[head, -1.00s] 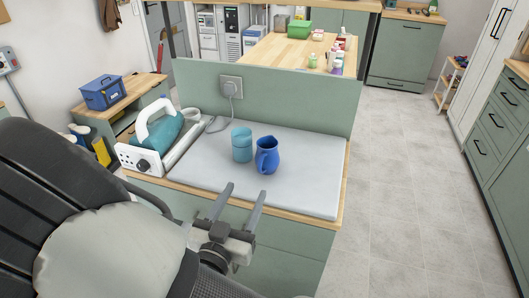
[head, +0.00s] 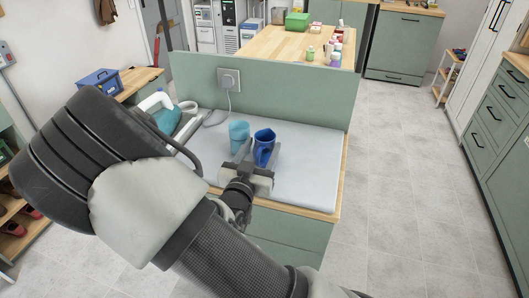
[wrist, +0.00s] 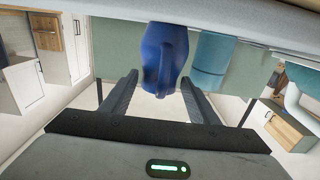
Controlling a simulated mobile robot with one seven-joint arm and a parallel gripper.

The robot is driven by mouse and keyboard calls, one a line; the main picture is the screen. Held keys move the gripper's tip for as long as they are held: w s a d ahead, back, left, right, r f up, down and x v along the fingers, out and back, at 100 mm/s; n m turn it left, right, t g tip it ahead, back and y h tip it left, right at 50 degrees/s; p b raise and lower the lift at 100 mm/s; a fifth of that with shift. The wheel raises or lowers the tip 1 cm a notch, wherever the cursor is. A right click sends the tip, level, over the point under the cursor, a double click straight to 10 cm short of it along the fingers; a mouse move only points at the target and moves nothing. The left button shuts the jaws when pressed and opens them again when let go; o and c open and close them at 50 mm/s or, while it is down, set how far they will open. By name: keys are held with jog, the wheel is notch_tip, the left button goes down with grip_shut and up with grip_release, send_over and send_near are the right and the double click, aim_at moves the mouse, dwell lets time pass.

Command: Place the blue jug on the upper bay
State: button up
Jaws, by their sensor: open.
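The blue jug (head: 264,138) stands upright on the grey pad of the counter, just right of a teal cup (head: 238,134). My gripper (head: 258,155) is open at the jug, with a finger toward each side of it. In the wrist view, which is upside down, the jug (wrist: 164,55) with its handle facing me lies between the tips of my fingers (wrist: 159,82). I cannot tell whether they touch it. The teal cup (wrist: 213,62) is just beyond one finger. I cannot make out for sure which place is the upper bay.
An iron (head: 160,106) stands at the counter's left end, behind my arm. A green panel (head: 285,100) with a socket rises behind the pad (head: 305,165). A wooden shelf with shoes (head: 22,210) is at the far left. The floor right of the counter is clear.

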jog(key=shift+w+d, duration=0.25)
jog(key=shift+w, duration=0.4)
jog(key=c, duration=1.3)
jog(key=shift+r, duration=0.1)
jog(key=shift+r+p, duration=0.9)
jog(key=shift+r, duration=3.35)
jog(key=shift+w+d+r+n+t+y, duration=0.25)
jog(key=shift+w+d+n+y, duration=0.5)
jog(key=shift+d+y, duration=0.55)
jog(key=shift+w+d+r+n+t+y, duration=0.25)
jog(key=shift+w+d+n+y, duration=0.55)
jog(key=shift+d, duration=0.75)
jog(key=shift+w+d+r+n+t+y, duration=0.25)
jog(key=shift+w+d+n+y, duration=0.45)
jog(key=shift+d+y, duration=0.65)
